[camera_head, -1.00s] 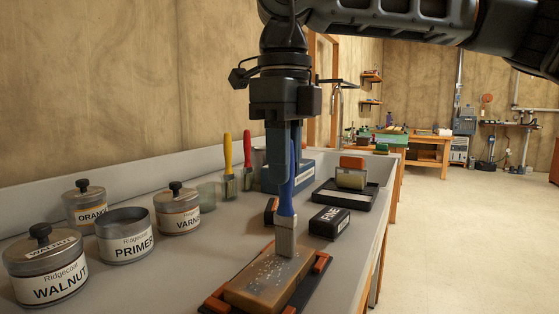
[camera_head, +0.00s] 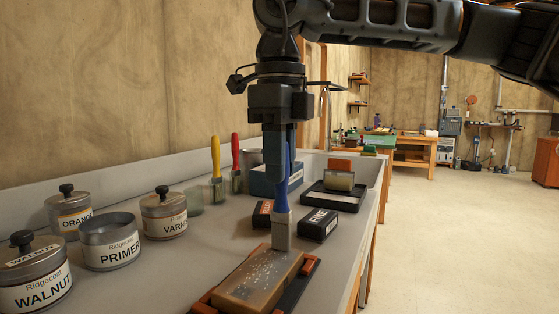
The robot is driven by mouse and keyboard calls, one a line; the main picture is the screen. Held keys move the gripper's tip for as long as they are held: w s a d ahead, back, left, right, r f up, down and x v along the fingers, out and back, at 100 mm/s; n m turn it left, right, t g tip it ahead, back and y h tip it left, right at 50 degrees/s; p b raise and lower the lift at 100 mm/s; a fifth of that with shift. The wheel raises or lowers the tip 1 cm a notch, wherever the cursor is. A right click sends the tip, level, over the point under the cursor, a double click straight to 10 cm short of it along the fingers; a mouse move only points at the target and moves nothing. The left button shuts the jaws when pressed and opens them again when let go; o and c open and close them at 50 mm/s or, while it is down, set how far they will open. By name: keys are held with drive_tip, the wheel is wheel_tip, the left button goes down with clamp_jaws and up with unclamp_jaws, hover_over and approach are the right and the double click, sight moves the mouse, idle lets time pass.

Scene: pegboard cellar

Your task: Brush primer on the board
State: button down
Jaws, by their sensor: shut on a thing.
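My gripper (camera_head: 279,178) is shut on the blue-handled brush (camera_head: 283,195) and holds it upright, bristles down. The brush tip is at the far end of the brown board (camera_head: 250,283); whether it presses on the surface is hard to tell. The board has pale specks on its top and lies in a dark holder with orange corner pieces (camera_head: 310,264). The primer can (camera_head: 110,252) stands lidless at the left, its label facing me; its contents are hidden by the rim.
Lidded walnut (camera_head: 35,283), orange (camera_head: 70,215) and varnish (camera_head: 165,220) cans stand around the primer. Yellow (camera_head: 215,160) and red (camera_head: 236,160) brushes stand behind. A small black "FINE" box (camera_head: 318,226) and a dark tray (camera_head: 335,202) lie beyond the board.

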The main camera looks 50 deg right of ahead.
drive_tip(key=s+a+b, duration=0.2)
drive_tip(key=s+a, duration=0.2)
drive_tip(key=a, duration=0.8)
drive_tip(key=shift+a+b, duration=0.15)
drive_tip(key=shift+b, duration=0.2)
idle(1.6)
drive_tip(key=shift+r, duration=0.35)
drive_tip(key=shift+w+d+f, duration=0.1)
drive_tip(key=shift+w+d, duration=0.25)
drive_tip(key=shift+w, duration=0.45)
drive_tip(key=shift+f, duration=0.25)
idle(0.5)
